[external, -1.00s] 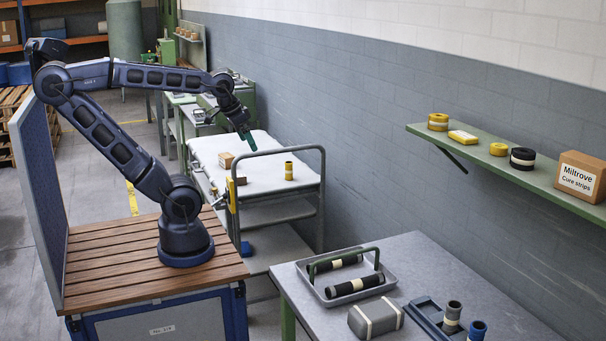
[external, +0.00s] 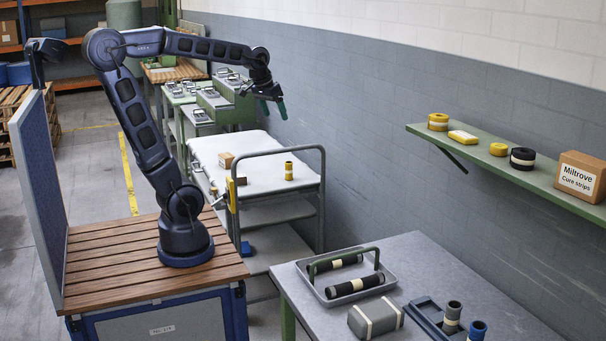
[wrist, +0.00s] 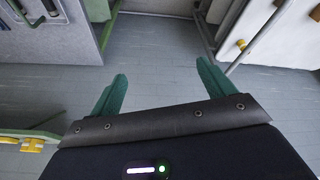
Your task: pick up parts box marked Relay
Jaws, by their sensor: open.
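I cannot read the word Relay on anything in view. Several small grey boxes (external: 234,78) sit on the green stepped rack at the back, left of my gripper; their labels are too small to read. A small brown box (external: 226,160) stands on the cart, and I see no readable mark on it.
The cart (external: 262,150) has a tall grey handle and carries a yellow roll (external: 288,171). A grey table (external: 420,255) in front holds a tray (external: 372,288) with black rolls. The wall is close on the right.

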